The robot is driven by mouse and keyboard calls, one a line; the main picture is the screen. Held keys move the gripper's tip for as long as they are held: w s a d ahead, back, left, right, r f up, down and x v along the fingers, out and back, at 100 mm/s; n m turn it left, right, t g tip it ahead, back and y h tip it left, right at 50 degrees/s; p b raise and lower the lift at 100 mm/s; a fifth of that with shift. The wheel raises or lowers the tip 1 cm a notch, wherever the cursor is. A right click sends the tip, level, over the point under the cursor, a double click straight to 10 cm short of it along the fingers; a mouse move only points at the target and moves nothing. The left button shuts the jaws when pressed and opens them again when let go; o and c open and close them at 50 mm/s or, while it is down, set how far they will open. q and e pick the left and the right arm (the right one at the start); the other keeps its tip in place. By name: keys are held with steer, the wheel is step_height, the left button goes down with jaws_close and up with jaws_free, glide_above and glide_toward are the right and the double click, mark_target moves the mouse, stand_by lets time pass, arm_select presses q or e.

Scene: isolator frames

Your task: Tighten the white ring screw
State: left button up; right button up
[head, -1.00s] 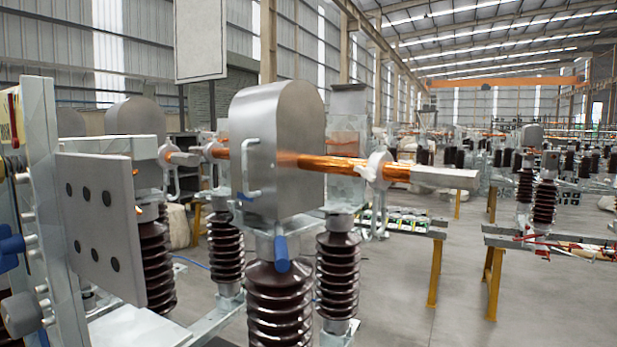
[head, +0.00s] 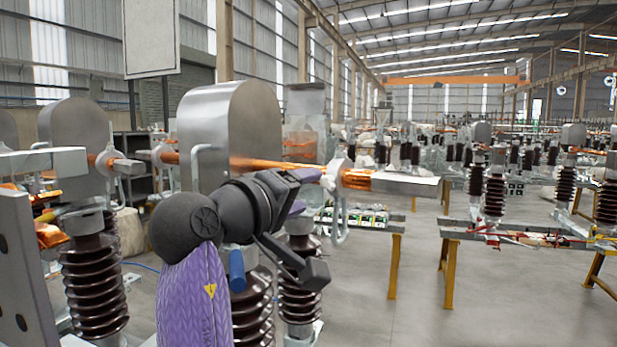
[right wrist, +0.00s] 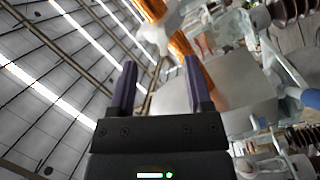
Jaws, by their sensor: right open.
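The white ring screw (head: 338,175) sits around the copper bar (head: 365,180) to the right of the grey metal housing (head: 205,125), with a white loop (head: 342,225) hanging under it. My right gripper (head: 314,222) is open and empty, its purple-lined fingers reaching right towards the ring; the upper fingertip overlaps the ring's left side in the head view. I cannot tell whether they touch. In the right wrist view, the open fingers (right wrist: 160,68) point at a white part (right wrist: 157,32) on the copper bar, just beyond the fingertips. My left gripper is not in view.
Brown ribbed insulators (head: 300,300) stand below the housing and at the left. A grey plate (head: 20,270) stands at the left edge. Workbenches with yellow legs (head: 395,265) stand behind; the floor at the right front is clear.

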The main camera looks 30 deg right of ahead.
mark_target(325, 186)
steer(key=p+x, duration=0.1)
steer(key=x, duration=0.4)
steer(key=shift+w, duration=0.25)
steer(key=shift+d+f, duration=0.1)
steer(key=shift+d, duration=0.25)
steer(key=shift+c, duration=0.2)
jaws_close()
